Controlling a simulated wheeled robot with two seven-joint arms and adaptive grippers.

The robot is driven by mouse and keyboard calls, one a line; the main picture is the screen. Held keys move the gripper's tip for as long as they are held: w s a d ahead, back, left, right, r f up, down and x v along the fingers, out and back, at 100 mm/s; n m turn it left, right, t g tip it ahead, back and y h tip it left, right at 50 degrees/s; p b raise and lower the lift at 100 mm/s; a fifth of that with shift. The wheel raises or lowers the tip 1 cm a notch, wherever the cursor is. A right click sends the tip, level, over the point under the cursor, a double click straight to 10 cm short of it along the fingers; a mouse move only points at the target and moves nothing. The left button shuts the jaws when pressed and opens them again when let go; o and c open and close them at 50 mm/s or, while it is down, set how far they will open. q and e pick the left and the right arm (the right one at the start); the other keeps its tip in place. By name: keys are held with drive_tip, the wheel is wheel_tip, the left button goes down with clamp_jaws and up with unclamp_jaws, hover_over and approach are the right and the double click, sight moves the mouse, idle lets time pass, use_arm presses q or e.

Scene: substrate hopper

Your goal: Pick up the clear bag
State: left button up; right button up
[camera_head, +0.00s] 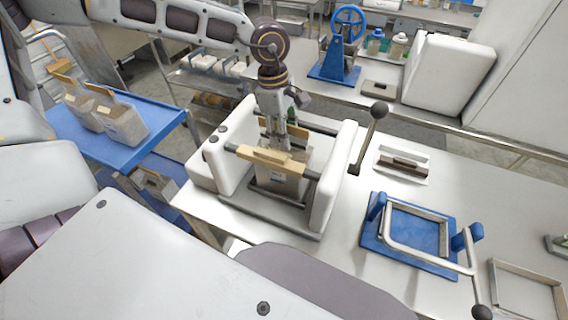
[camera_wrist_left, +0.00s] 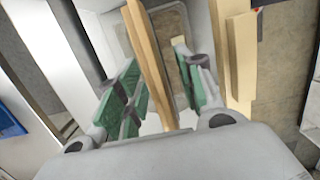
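A clear bag (camera_head: 284,182) with tan strips along its mouth hangs upright between the two white side walls of a bench machine (camera_head: 328,185). One tan strip (camera_head: 268,160) lies along its near side. My left gripper (camera_head: 290,146) points down at the bag's mouth. In the left wrist view the green-padded fingers (camera_wrist_left: 160,90) stand apart on either side of one tan strip (camera_wrist_left: 150,65), with a gap. A second tan strip (camera_wrist_left: 238,60) lies outside the right finger. The bag's body (camera_wrist_left: 170,30) is partly hidden by the strip and fingers. My right gripper is out of view.
Similar bags (camera_head: 122,124) stand on a blue cart top (camera_head: 90,150) at left. A lever with a dark knob (camera_head: 378,110) rises right of the machine. A blue frame fixture (camera_head: 410,235) and a small tray (camera_head: 402,165) sit on the white bench, with bare bench between them.

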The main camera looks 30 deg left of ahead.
use_arm(q)
drive_tip(key=shift+f, duration=0.1)
idle(0.7)
clamp_jaws()
drive_tip(key=shift+w, duration=0.1)
